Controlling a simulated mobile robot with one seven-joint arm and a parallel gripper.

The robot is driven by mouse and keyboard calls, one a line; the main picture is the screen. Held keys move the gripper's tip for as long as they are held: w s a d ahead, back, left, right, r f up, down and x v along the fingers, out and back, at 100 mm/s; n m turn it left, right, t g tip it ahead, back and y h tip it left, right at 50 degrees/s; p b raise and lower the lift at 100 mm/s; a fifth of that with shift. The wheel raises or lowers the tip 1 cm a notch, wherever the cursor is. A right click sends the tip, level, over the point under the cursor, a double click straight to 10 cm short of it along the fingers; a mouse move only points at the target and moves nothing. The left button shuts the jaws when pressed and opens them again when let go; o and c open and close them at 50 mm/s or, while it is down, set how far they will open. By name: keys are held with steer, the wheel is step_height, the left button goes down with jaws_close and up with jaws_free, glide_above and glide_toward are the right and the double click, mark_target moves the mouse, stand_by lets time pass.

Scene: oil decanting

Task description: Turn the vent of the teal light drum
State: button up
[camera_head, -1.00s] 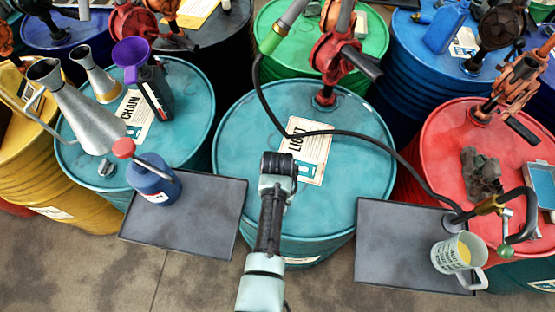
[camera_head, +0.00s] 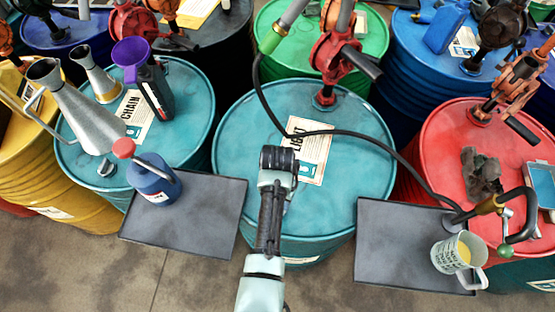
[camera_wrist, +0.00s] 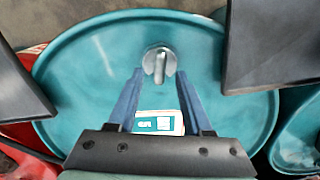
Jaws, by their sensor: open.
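The teal light drum (camera_head: 235,125) stands in the middle of the head view, with a paper label reading LIGHT (camera_head: 312,150) on its lid. In the wrist view the drum lid (camera_wrist: 90,65) fills most of the picture. Its vent (camera_wrist: 159,64) is a round grey metal cap with a raised wing that runs up and down in the picture. My gripper (camera_wrist: 160,76) is open and empty, its two blue fingers on either side of the line to the vent, tips near its lower edge. I cannot tell the height gap. In the head view my arm hides the vent.
A red hand pump (camera_head: 330,60) stands at the drum's back, with a black hose (camera_head: 385,140) across the lid. Grey trays (camera_head: 212,215) and (camera_head: 385,245) flank the front. A blue bottle (camera_head: 155,185) and a mug (camera_head: 447,257) stand on them. Other drums crowd around.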

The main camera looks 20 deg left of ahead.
step_height(320, 180, up, 11)
steer(key=b, duration=0.1)
steer(key=shift+f, duration=0.15)
stand_by(0.5)
